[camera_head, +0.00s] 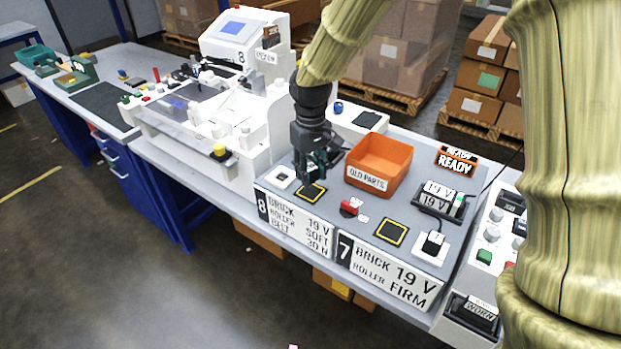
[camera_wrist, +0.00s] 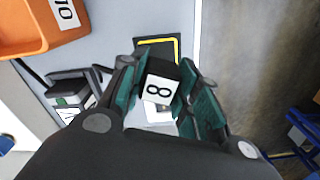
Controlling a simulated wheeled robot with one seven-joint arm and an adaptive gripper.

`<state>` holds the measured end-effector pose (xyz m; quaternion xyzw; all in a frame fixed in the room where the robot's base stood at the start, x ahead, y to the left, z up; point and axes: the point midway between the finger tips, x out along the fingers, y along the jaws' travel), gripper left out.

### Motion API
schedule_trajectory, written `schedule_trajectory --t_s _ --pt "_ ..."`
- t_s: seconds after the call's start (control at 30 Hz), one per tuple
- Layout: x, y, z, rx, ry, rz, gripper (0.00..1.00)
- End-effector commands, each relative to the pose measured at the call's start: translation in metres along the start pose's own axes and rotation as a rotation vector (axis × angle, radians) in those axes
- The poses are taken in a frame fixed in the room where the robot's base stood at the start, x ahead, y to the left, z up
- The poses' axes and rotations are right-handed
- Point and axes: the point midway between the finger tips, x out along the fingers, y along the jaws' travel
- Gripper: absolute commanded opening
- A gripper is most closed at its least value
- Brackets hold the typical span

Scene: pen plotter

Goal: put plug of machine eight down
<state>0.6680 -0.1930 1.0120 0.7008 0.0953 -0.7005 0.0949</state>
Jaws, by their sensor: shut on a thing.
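My gripper (camera_head: 316,165) is over the station of machine 8, close above the black pad with a yellow border (camera_head: 311,193). In the wrist view my gripper (camera_wrist: 166,105) is shut on a black plug with a white label reading 8 (camera_wrist: 159,90). The yellow-bordered pad also shows in the wrist view (camera_wrist: 152,49), just beyond the plug. I cannot tell whether the plug touches the surface. A white socket plate (camera_head: 281,177) lies to the left of the pad. The machine 8 sign (camera_head: 295,222) is on the front edge.
An orange bin labelled OLD PARTS (camera_head: 379,163) stands right of my gripper. A red part (camera_head: 350,207), a second yellow-bordered pad (camera_head: 391,232) and a plug in its white plate (camera_head: 433,244) lie further right. The white plotter (camera_head: 240,110) stands to the left.

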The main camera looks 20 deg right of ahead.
Motion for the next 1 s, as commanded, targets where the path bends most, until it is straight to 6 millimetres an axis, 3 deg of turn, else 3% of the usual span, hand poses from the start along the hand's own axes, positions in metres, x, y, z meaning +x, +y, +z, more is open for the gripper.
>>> schedule_trajectory --t_s 0.3,0.77,0.8,0.9,1.0 --pt "0.031 0.001 0.000 0.000 -0.002 0.000 0.00" --pt "0.038 0.001 -0.001 0.000 0.000 0.000 0.00" --pt "0.038 0.001 -0.001 0.000 0.000 0.000 0.39" --pt "0.038 0.001 -0.001 0.000 0.000 0.000 0.53" --pt "0.038 0.001 -0.001 0.000 0.000 0.000 0.53"
